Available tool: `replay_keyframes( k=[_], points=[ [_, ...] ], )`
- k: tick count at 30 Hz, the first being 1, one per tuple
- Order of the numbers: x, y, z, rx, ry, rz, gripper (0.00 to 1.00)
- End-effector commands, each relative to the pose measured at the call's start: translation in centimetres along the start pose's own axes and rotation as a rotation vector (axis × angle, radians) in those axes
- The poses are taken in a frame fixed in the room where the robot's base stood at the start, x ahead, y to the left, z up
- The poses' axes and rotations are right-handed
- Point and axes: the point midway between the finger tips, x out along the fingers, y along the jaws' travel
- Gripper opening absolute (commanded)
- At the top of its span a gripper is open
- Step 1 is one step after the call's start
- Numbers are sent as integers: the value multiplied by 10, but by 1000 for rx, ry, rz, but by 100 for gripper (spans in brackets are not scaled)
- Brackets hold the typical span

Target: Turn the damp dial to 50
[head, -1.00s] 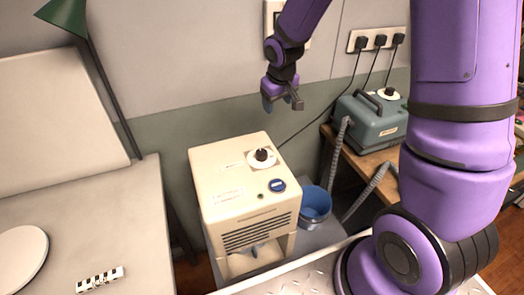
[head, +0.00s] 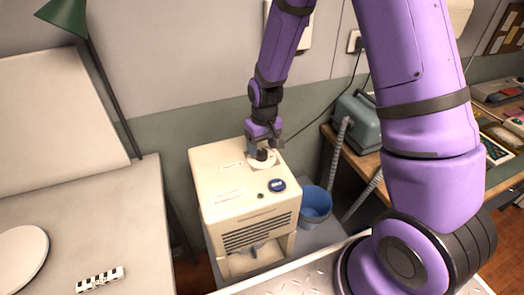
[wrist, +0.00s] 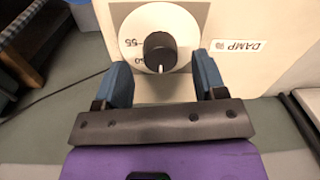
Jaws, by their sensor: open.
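The damp dial is a black knob (wrist: 159,52) on a white disc (wrist: 137,22), on the cream machine's top. The disc shows a "55" mark, upside down in the wrist view; a small white mark shows at the knob's lower edge there. A "DAMP" label (wrist: 238,46) lies to the right of the dial. My gripper (wrist: 161,63) is open, its two blue fingers apart on either side of the knob in that view. I cannot tell whether they touch it. In the head view my gripper (head: 262,150) is right at the dial and partly hides it.
A worktop (head: 120,230) is at left.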

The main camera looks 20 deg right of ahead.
Motion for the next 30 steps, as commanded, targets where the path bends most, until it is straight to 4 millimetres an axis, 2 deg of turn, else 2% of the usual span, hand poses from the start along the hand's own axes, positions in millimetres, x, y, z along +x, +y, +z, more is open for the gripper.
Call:
replay_keyframes(
  k=[6,17,20,24,30],
  points=[
    [20,0,0,0,-2,0,65],
    [23,0,0,0,1,0,65],
    [23,0,0,0,1,0,46],
    [23,0,0,0,1,0,15],
    [23,0,0,8,1,0,15]
  ],
)
